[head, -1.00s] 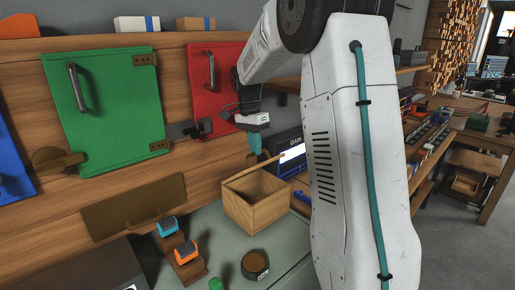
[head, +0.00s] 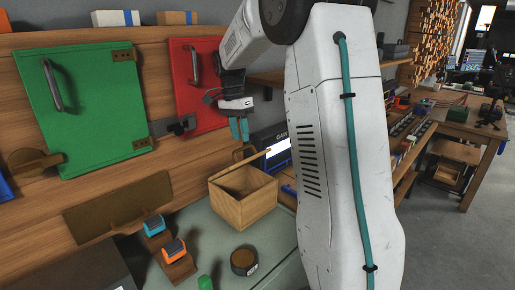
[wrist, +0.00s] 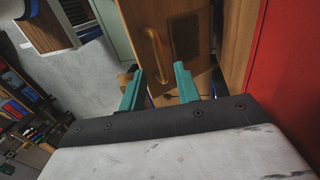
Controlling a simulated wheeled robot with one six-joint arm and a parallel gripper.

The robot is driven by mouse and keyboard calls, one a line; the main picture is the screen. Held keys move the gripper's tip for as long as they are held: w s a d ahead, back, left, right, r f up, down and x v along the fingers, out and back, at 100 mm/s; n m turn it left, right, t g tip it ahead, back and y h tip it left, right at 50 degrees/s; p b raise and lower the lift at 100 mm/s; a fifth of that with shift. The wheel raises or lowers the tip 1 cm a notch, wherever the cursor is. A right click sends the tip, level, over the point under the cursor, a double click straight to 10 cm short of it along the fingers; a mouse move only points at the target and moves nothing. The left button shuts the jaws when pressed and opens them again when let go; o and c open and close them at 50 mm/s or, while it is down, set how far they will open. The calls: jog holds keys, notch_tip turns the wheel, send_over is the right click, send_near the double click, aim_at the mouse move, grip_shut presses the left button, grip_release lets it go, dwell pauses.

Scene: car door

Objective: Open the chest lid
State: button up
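A light wooden chest (head: 248,206) stands on the pale green tabletop, below my gripper in the head view. Its dark inside shows through the top, and a thin wooden strip runs along the upper edge; I cannot tell how the lid lies. My gripper (head: 240,129) hangs above the chest with its teal fingers pointing down. In the wrist view the fingers (wrist: 158,88) are apart with nothing between them. Beyond them is a wooden panel with a bar handle (wrist: 158,56); I cannot tell for sure whether it is the chest lid. The fingers look clear of it.
A red door (head: 197,85) and a green door (head: 85,105) are on the wooden wall. A brown panel with a handle (head: 118,208) is lower left. Blue and orange items (head: 174,248) and a dark round item (head: 244,261) are on the tabletop. A dark box (head: 273,136) stands behind the chest.

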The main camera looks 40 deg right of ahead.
jog(key=s+a, duration=0.2)
jog(key=s, duration=0.5)
jog(key=s+a+r, duration=0.1)
jog(key=s+a, duration=0.2)
jog(key=s, duration=0.5)
jog(key=shift+r, duration=0.2)
jog(key=shift+s, duration=0.1)
jog(key=w+d+r+t, duration=0.1)
jog(key=w+d+r, duration=0.15)
jog(key=w, duration=0.55)
jog(key=w+d+r, duration=0.1)
jog(key=w+d, duration=0.2)
jog(key=w, duration=0.4)
jog(key=f, duration=0.8)
jog(key=shift+s+a, duration=0.25)
jog(key=shift+s, duration=0.05)
grip_shut()
